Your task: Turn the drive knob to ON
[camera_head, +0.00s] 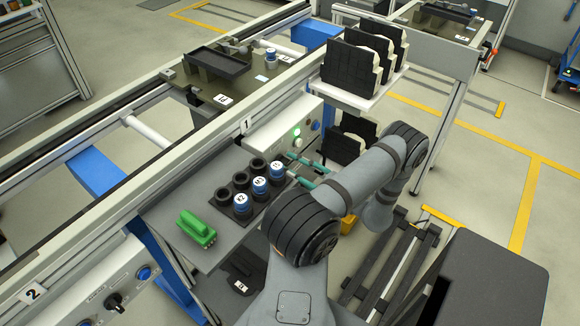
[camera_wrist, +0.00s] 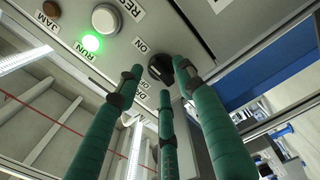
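The drive knob (camera_wrist: 160,68) is a black round knob on the grey control panel (camera_wrist: 210,38), seen in the wrist view beside the ON label (camera_wrist: 143,46). Part of it is hidden behind a finger, and I cannot tell which way it points. My gripper (camera_wrist: 160,78) has three green fingers spread apart around the knob. The right fingertip overlaps the knob's edge; I cannot tell if it touches. The left fingertip stands clear of it. In the head view my gripper (camera_head: 293,168) reaches the panel under sign 1, and the knob is not clearly visible there.
A lit green RUN lamp (camera_wrist: 91,42), a white RESET button (camera_wrist: 105,19) and a brown JAM lamp (camera_wrist: 51,9) sit near the knob. Blue-topped cylinders (camera_head: 260,186) and a green connector (camera_head: 196,228) stand on the shelf left of my gripper. Black parts (camera_head: 352,66) stand above.

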